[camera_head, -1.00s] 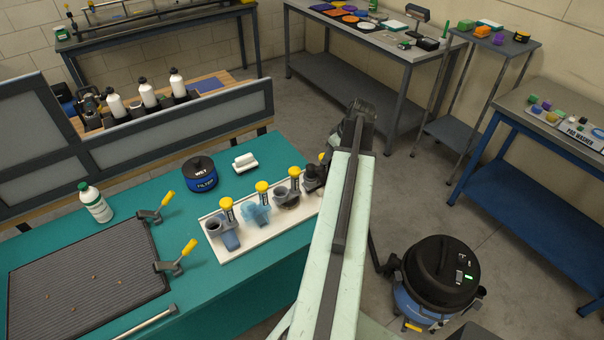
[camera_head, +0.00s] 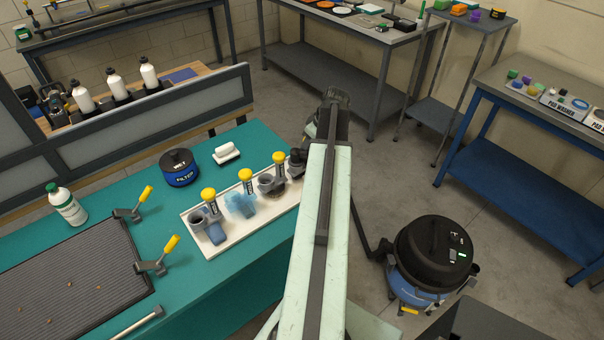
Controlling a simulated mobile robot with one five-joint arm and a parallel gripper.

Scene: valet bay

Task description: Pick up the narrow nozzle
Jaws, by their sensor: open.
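A white tray (camera_head: 236,243) on the teal bench holds a row of vacuum attachments beside yellow-topped posts with dark labels too small to read. At the left end is a grey-and-blue nozzle (camera_head: 214,234), then a light blue spread-out piece (camera_head: 241,207), then a dark grey-brown round piece (camera_head: 268,184). A dark piece (camera_head: 297,160) at the right end is partly hidden by my arm. I cannot tell which one is the narrow nozzle. My arm reaches forward past the tray's right end. My gripper is hidden behind the arm.
A blue filter tub (camera_head: 179,168), white block (camera_head: 227,152), white bottle (camera_head: 66,206) and ribbed mat (camera_head: 70,285) with yellow-handled clamps (camera_head: 155,262) share the bench (camera_head: 262,146). A black-and-blue vacuum (camera_head: 430,265) stands on the floor to the right. A grey panel (camera_head: 150,125) borders the bench behind.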

